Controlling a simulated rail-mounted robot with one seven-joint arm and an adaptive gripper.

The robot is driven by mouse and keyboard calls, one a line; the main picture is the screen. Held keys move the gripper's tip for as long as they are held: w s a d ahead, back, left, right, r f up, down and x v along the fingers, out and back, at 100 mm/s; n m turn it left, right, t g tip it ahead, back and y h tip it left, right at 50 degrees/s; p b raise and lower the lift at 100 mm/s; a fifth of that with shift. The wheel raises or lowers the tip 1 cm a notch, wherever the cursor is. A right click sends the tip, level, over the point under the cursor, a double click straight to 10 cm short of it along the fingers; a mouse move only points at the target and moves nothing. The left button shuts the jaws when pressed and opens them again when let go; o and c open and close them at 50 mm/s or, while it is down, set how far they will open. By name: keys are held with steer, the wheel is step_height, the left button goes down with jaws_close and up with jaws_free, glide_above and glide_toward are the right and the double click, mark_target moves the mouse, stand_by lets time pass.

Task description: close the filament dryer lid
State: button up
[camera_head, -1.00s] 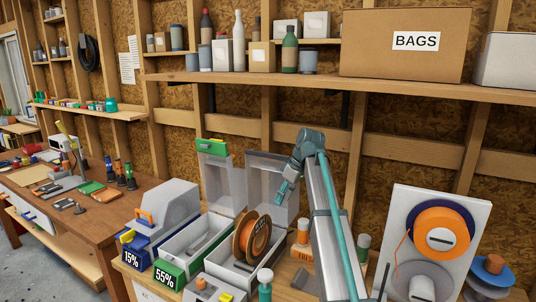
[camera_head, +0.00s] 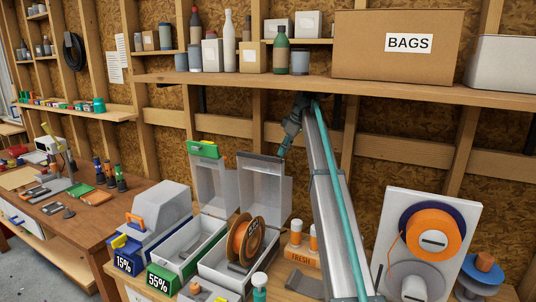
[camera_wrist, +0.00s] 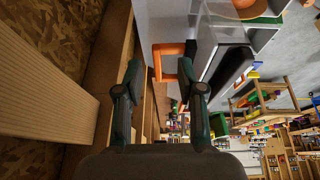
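The dryer row stands on the bench. The left dryer (camera_head: 128,256), marked 15%, has its grey lid (camera_head: 165,210) down. The middle dryer (camera_head: 178,272), marked 55%, has its lid (camera_head: 211,187) raised, with a green handle (camera_head: 203,149) on top. The right dryer (camera_head: 223,272) holds an orange spool (camera_head: 243,242), and its see-through lid (camera_head: 262,190) stands raised. My gripper (camera_head: 284,153) is beside the upper right edge of that lid. In the wrist view its fingers (camera_wrist: 159,72) are apart and empty, with an orange handle-like loop (camera_wrist: 170,50) just ahead; contact cannot be told.
A wooden shelf (camera_head: 300,82) with bottles and a BAGS box (camera_head: 400,45) runs above my gripper. Orange-capped FRESH containers (camera_head: 303,251) stand right of the dryers. A white spool stand (camera_head: 425,240) is further right. A wooden bench (camera_head: 80,225) lies left.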

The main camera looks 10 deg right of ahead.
steer(key=w+a, duration=0.1)
steer(key=a, duration=0.1)
steer(key=w+a+p, duration=0.1)
steer(key=w+a, duration=0.1)
steer(key=shift+w+a+r, duration=0.1)
steer(key=shift+w+r, duration=0.05)
steer(key=shift+w, duration=0.15)
steer(key=shift+p+x, duration=1.1)
steer(key=shift+x, duration=1.65)
jaws_close()
